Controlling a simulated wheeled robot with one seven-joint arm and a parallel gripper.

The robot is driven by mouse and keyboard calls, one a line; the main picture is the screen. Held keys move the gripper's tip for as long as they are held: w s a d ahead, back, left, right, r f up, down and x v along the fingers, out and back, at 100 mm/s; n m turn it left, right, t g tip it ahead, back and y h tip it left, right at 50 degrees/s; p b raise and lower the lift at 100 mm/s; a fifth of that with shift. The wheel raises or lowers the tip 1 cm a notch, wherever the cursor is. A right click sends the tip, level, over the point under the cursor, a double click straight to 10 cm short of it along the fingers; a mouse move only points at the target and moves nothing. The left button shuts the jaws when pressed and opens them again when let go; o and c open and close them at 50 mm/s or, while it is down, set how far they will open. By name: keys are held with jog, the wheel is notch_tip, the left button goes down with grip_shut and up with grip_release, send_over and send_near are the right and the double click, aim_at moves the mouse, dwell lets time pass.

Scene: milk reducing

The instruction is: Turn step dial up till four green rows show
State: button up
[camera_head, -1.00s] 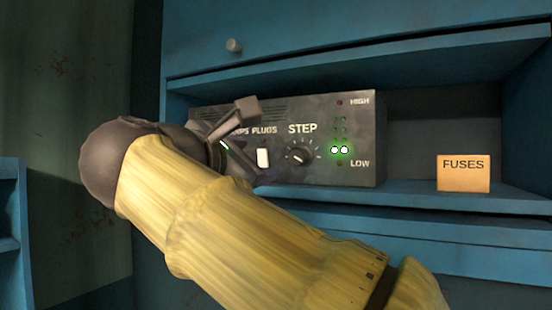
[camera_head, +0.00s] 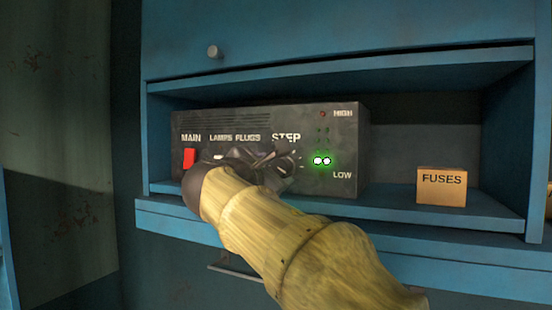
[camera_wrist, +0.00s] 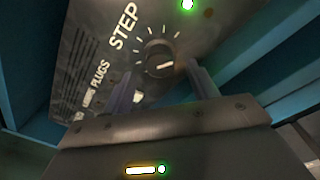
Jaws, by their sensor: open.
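The step dial (camera_head: 289,163) is a dark round knob on the grey control box, partly hidden by my gripper in the head view. In the wrist view the whole dial (camera_wrist: 160,60) shows, with white tick marks around it and a pale pointer line. My gripper (camera_wrist: 160,80) is open, one finger to each side just below the dial; whether they touch it I cannot tell. In the head view my gripper (camera_head: 268,168) is at the dial's left. One green row (camera_head: 321,160) glows brightly, low in the light column; rows above it look dim.
The control box (camera_head: 350,130) sits in a blue shelf. A red MAIN switch (camera_head: 190,158) is left of my gripper; the LAMPS and PLUGS controls are mostly hidden. A FUSES box (camera_head: 441,187) stands at the right, with free shelf between.

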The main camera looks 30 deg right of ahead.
aim_at(282, 167)
jog(key=shift+p+x, duration=0.35)
jog(key=shift+x, duration=0.9)
jog(key=c, duration=1)
jog(key=shift+f+m+b, duration=0.2)
jog(key=shift+m+b, duration=0.2)
jog(key=shift+b, duration=0.3)
jog(key=m+b, duration=0.2)
jog(key=b, duration=0.1)
jog(key=shift+f, duration=0.15)
jog(key=m+b, duration=0.3)
jog(key=shift+w, duration=0.1)
jog(key=shift+r, duration=0.25)
